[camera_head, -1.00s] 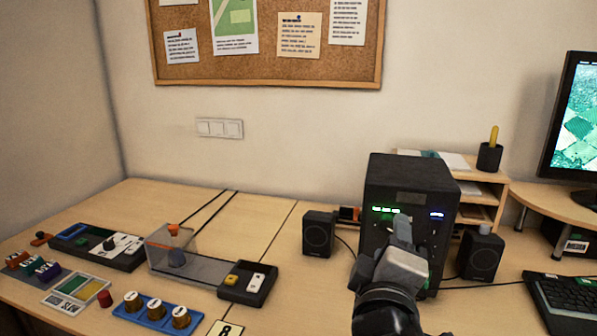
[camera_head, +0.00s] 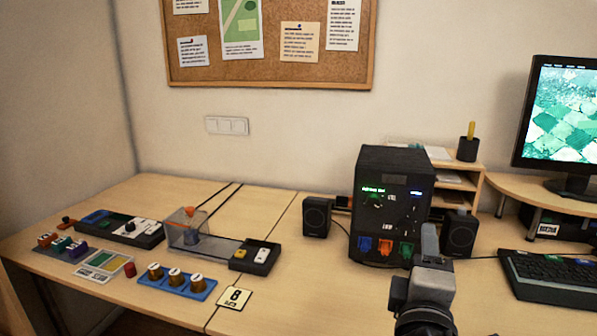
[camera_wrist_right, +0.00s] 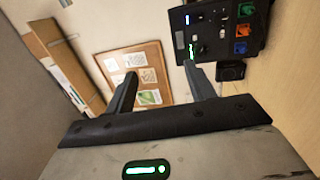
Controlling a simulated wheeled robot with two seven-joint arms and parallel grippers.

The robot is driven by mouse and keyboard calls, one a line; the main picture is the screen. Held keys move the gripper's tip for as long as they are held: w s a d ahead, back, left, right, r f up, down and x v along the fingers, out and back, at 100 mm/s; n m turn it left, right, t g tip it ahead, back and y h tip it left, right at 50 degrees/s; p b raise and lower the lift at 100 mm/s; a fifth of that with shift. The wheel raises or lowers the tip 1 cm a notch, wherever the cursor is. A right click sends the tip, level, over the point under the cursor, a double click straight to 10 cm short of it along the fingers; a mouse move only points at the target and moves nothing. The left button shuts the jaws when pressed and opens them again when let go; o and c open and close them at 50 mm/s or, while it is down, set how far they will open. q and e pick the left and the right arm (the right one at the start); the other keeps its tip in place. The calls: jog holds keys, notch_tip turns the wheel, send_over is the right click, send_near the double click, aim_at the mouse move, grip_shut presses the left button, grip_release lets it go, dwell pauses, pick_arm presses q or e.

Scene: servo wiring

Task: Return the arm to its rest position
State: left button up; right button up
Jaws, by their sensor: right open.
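My right gripper (camera_head: 429,243) is in front of the right part of the black box (camera_head: 397,170) in the head view, its jaws pointing up. In the right wrist view the two fingers of my right gripper (camera_wrist_right: 160,92) stand apart with nothing between them. The black box also shows in the right wrist view (camera_wrist_right: 215,42), beyond one finger. Its front carries green and blue lit displays and a row of blue, orange and green connectors (camera_head: 385,246). The gripper looks clear of the box, though the gap is hard to judge. My left gripper is out of view.
Speakers (camera_head: 316,217) flank the box. A keyboard (camera_head: 552,277) and monitor (camera_head: 562,125) are at right. A clear bin (camera_head: 196,232), a blue tray (camera_head: 186,287) with round knobs and a card marked 8 (camera_head: 234,298) lie at left. The front middle of the desk is bare.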

jog(key=d+n+t, duration=0.1)
jog(key=d+n, duration=0.3)
jog(key=d, duration=0.2)
jog(key=s+a+f+m+g+y, duration=0.1)
jog(key=s+f+m+g+y, duration=0.2)
jog(key=f, duration=0.8)
jog(key=s+a+f+m+g+y, duration=0.1)
jog(key=s+f+g+y, duration=0.25)
jog(key=f, duration=0.85)
jog(key=s+f+m+g+y, duration=0.35)
jog(key=s+f+m, duration=0.45)
jog(key=s, duration=0.5)
jog(key=w+a+m+t, duration=0.1)
jog(key=a+m, duration=0.3)
jog(key=a, duration=0.4)
jog(key=shift+w+a+r, duration=0.3)
jog(key=shift+a+r, duration=0.05)
jog(key=shift+r, duration=0.05)
